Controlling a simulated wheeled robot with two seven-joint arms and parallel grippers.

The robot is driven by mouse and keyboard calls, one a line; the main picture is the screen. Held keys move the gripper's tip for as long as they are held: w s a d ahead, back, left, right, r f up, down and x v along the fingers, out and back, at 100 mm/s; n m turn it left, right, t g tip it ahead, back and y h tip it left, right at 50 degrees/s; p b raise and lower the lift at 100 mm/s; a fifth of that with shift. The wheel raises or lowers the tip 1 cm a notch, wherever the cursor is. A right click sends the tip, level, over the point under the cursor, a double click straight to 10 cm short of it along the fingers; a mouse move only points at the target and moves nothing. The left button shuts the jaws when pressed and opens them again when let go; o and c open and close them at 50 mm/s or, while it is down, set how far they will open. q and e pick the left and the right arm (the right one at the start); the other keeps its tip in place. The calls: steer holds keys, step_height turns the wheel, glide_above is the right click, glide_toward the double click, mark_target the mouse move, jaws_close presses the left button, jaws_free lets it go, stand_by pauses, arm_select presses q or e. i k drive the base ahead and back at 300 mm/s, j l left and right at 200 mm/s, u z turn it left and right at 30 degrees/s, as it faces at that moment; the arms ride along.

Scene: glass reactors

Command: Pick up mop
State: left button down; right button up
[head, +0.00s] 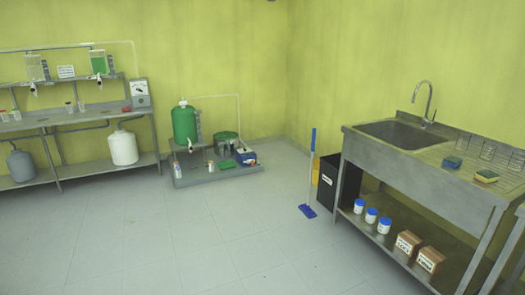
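The mop (311,172) stands upright on the floor, right of centre in the head view. It has a thin handle, blue at the top and pale lower down, and a flat blue head (307,211) on the tiles. It stands just left of a black bin, near the left end of the sink bench; I cannot tell whether it touches the bin. Neither of my grippers is in view.
A steel sink bench (395,160) stands at the right, with a black bin (337,188) by its left end. A low platform (210,176) with a green tank (185,124) stands at the back. A steel workbench (75,118) is at the left. The tiled floor (190,240) between is clear.

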mark_target(305, 208)
steer(key=i+u, duration=0.35)
steer(key=i, duration=2.2)
steer(key=i+j+z, duration=0.1)
steer(key=i, duration=0.5)
steer(key=i+j, duration=0.1)
steer(key=i, duration=0.55)
steer(key=i+j+z, duration=0.15)
steer(key=i+z, duration=0.3)
steer(key=i+j+z, duration=0.4)
steer(key=i, duration=0.2)
